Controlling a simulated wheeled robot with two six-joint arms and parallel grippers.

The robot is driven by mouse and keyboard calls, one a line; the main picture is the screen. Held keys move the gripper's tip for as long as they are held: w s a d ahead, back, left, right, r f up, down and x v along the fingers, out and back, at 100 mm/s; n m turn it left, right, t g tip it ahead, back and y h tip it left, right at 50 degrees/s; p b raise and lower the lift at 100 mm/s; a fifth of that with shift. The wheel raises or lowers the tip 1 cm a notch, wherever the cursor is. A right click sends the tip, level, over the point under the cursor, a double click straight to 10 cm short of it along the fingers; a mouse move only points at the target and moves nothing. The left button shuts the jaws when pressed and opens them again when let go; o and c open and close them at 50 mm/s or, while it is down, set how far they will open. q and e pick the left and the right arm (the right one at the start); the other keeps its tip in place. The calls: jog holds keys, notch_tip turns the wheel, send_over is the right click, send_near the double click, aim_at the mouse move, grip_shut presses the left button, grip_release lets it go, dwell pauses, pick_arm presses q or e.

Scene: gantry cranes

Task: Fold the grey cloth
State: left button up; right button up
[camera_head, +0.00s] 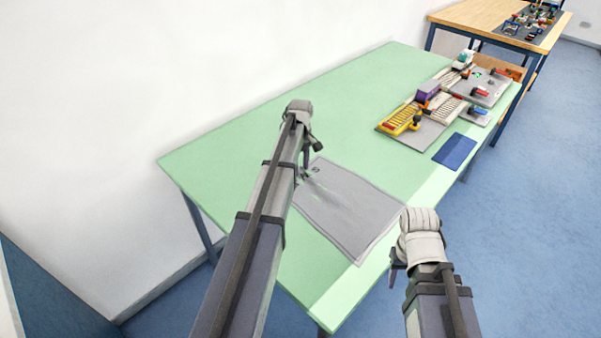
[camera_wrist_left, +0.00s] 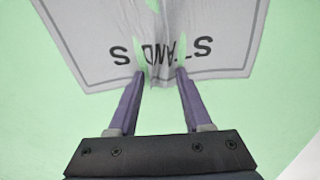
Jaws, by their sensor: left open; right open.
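The grey cloth (camera_head: 350,205) lies spread on the green table, with a dark border line and a small raised, rumpled spot near its far left edge. In the left wrist view the cloth (camera_wrist_left: 95,50) shows the letters "STANDS" and a pinched ridge, with green gaps, between my fingers. My left gripper (camera_head: 306,172) is at that far left edge; in the left wrist view its two purple fingers (camera_wrist_left: 160,78) are apart, on either side of the ridge. My right gripper (camera_head: 394,274) is off the near edge of the table, apart from the cloth; its fingers are mostly hidden.
The green table (camera_head: 260,145) is clear behind the cloth. A blue mat (camera_head: 454,151) lies to the right. Grey boards with model cranes (camera_head: 402,119) stand farther back right. A wooden table (camera_head: 480,17) with small models is beyond.

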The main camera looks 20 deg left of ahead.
pick_arm(q)
jog(key=c, duration=0.6)
jog(key=shift+r, duration=0.1)
grip_shut()
jog(key=s+d+r+p, duration=0.3)
jog(key=d+r+p, duration=0.4)
jog(key=s+d+r+p, duration=0.3)
jog(key=d+r+p, duration=0.4)
jog(key=d, duration=0.1)
jog(key=s+d+f+b, duration=0.2)
jog(key=d+f+b, duration=0.2)
jog(key=d, duration=0.1)
jog(key=s+d+f+b, duration=0.2)
jog(key=d+f+b, duration=0.2)
jog(key=d, duration=0.1)
jog(key=s+d+f+b, duration=0.1)
jog(key=d+f+b, duration=0.3)
jog(key=d, duration=0.1)
jog(key=shift+s+d+f, duration=0.2)
jog(key=shift+s+f, duration=0.05)
jog(key=shift+s, duration=0.15)
jog(key=shift+s+d+f+b, duration=0.15)
jog(key=shift+d+f+b, duration=0.2)
jog(key=shift+d+b, duration=0.1)
